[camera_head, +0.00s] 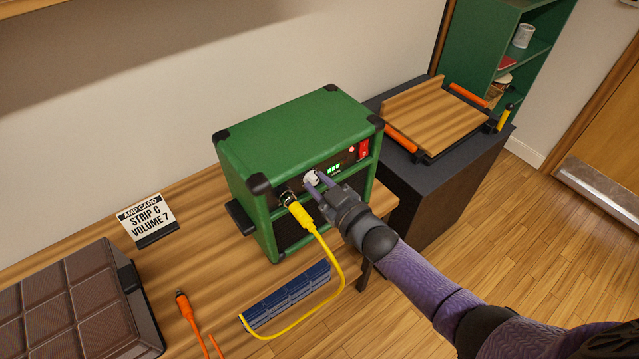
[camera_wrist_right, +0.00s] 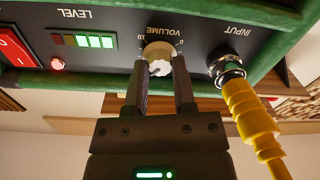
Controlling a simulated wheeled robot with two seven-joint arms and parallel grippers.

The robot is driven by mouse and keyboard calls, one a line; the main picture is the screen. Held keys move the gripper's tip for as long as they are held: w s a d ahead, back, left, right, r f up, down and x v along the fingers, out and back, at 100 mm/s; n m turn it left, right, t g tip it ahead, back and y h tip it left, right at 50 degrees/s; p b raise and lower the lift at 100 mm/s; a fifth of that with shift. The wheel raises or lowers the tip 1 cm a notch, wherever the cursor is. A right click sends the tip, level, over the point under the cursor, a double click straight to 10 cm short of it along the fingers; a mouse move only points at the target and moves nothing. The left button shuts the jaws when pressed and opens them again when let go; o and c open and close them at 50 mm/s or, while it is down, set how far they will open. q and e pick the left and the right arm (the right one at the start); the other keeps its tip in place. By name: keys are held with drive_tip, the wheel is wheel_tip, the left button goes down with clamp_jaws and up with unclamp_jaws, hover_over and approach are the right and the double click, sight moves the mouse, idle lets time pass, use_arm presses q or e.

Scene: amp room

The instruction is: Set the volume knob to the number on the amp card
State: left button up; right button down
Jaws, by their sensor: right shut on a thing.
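The green amp (camera_head: 290,125) stands on the wooden table with its front panel facing my right arm. The white volume knob (camera_wrist_right: 160,56) is on that panel, between the input jack (camera_wrist_right: 226,66) and the level lights (camera_wrist_right: 88,41). Several level lights glow green. My right gripper (camera_head: 318,184) is at the knob, its two fingers shut on the knob's sides; its pointer setting cannot be read. The amp card (camera_head: 148,218) on the table reads "STRIP C" and "VOLUME 7". My left gripper is not in view.
An orange cable (camera_head: 184,304) lies on the table near a brown padded case (camera_head: 75,305). A red switch (camera_head: 364,149) is at the panel's right.

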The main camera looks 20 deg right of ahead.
drive_tip(key=shift+f+m, duration=0.1)
drive_tip(key=shift+m, duration=0.8)
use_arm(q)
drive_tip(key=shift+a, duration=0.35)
use_arm(e)
drive_tip(key=shift+m, duration=0.3)
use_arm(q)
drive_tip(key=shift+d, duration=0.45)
use_arm(e)
drive_tip(key=shift+c, duration=2.2)
unclamp_jaws()
drive_tip(key=shift+s, duration=0.1)
use_arm(q)
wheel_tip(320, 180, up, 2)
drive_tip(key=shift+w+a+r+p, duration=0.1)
drive_tip(key=shift+p, duration=0.95)
use_arm(e)
drive_tip(key=v, duration=0.9)
drive_tip(key=shift+s, duration=0.4)
drive_tip(key=shift+d, duration=0.15)
